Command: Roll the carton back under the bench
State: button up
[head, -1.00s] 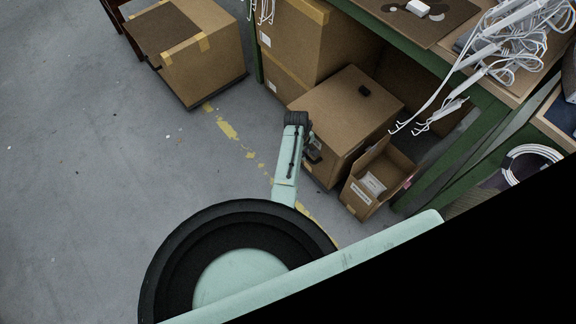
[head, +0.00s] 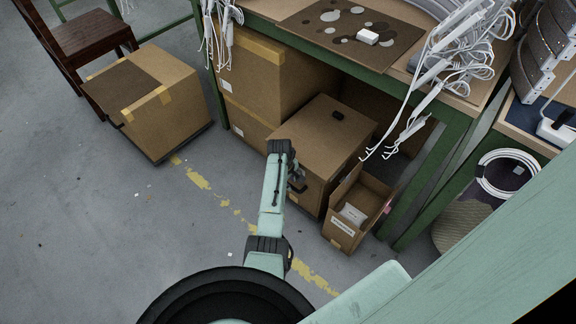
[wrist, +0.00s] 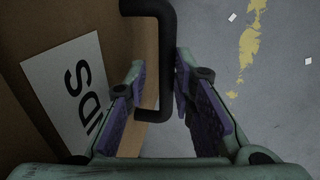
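A brown carton (head: 325,135) stands partly under the green-framed bench (head: 425,85), its front sticking out past the bench edge. My gripper (head: 297,183) is at its front face, low down. In the wrist view the carton side (wrist: 50,30) fills the left, with a white label (wrist: 75,95) bearing dark letters. A black bent handle (wrist: 166,60) on the carton runs between the fingers of my gripper (wrist: 160,85). The fingers look open, with gaps beside the handle bar. Whether a pad touches it I cannot tell. The carton's underside is hidden.
A small open carton (head: 355,212) stands right of it, close by. Stacked cartons (head: 265,75) stand to its left. Another carton (head: 165,110) sits on a low dark base farther left, beside a wooden chair (head: 85,38). White cables (head: 408,130) hang from the bench.

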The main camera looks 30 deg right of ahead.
jog(key=o, duration=0.3)
jog(key=shift+d, duration=0.1)
jog(key=shift+r, duration=0.1)
jog(key=r, duration=0.4)
jog(key=a+r, duration=0.1)
jog(key=r, duration=0.2)
jog(key=a+r, duration=0.1)
jog(key=r, duration=0.3)
jog(key=shift+s+a+r, duration=0.15)
jog(key=shift+s+r, duration=0.15)
jog(key=shift+s, duration=0.05)
